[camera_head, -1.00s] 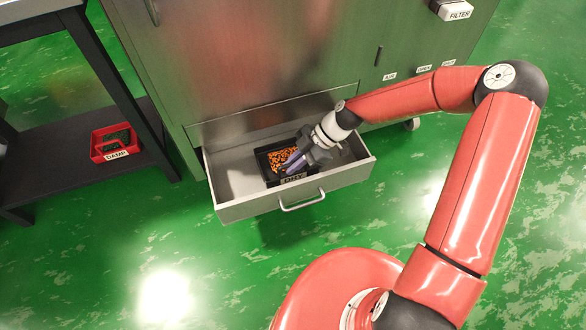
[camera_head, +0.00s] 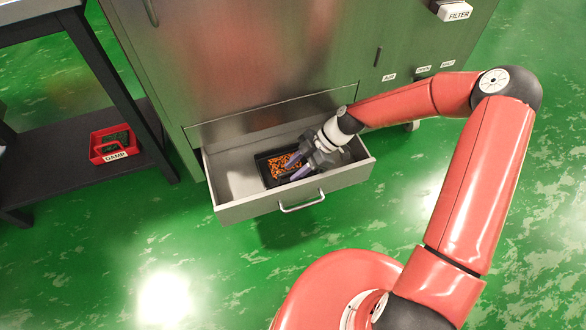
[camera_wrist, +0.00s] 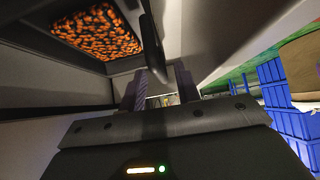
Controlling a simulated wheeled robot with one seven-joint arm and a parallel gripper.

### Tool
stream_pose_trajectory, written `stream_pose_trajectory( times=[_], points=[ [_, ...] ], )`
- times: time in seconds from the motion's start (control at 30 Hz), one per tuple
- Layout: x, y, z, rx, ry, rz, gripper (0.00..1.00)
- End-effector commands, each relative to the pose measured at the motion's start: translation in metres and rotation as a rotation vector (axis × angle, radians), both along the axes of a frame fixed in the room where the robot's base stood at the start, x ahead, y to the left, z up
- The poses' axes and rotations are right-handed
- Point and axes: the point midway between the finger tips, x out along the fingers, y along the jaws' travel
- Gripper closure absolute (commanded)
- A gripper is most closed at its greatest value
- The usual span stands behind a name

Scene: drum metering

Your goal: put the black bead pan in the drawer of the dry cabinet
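The black bead pan (camera_head: 262,172), filled with orange and dark beads, sits inside the open drawer (camera_head: 233,208) of the dry cabinet (camera_head: 240,60). It looks level on the drawer floor. My gripper (camera_head: 293,187) is at the pan's front right side, over the drawer's front part. Its two purple fingers are spread apart, and I see nothing held between them. In the wrist view the beads (camera_wrist: 97,32) show at upper left, and a dark upright part of the pan (camera_wrist: 152,45) stands just beyond the fingertips. The pan's front label is hidden by my gripper.
The drawer has a bar handle (camera_head: 301,204) at its front. Its left part is empty. A red tray (camera_head: 113,145) labelled DAMP stands on the dark shelf (camera_head: 65,165) at left. A FILTER box (camera_head: 455,12) is on the cabinet at upper right. The green floor in front is clear.

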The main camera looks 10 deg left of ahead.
Motion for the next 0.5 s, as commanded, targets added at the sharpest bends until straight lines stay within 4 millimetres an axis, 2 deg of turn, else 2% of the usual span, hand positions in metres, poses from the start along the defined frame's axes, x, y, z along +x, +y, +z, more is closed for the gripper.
stream_pose_trajectory(
  times=[0.3, 0.5],
  points=[
    [0.027, -0.041, 0.049, 0.000, -0.005, -0.004, 0.68],
    [0.038, -0.059, 0.069, 0.000, -0.002, -0.002, 0.68]
  ],
)
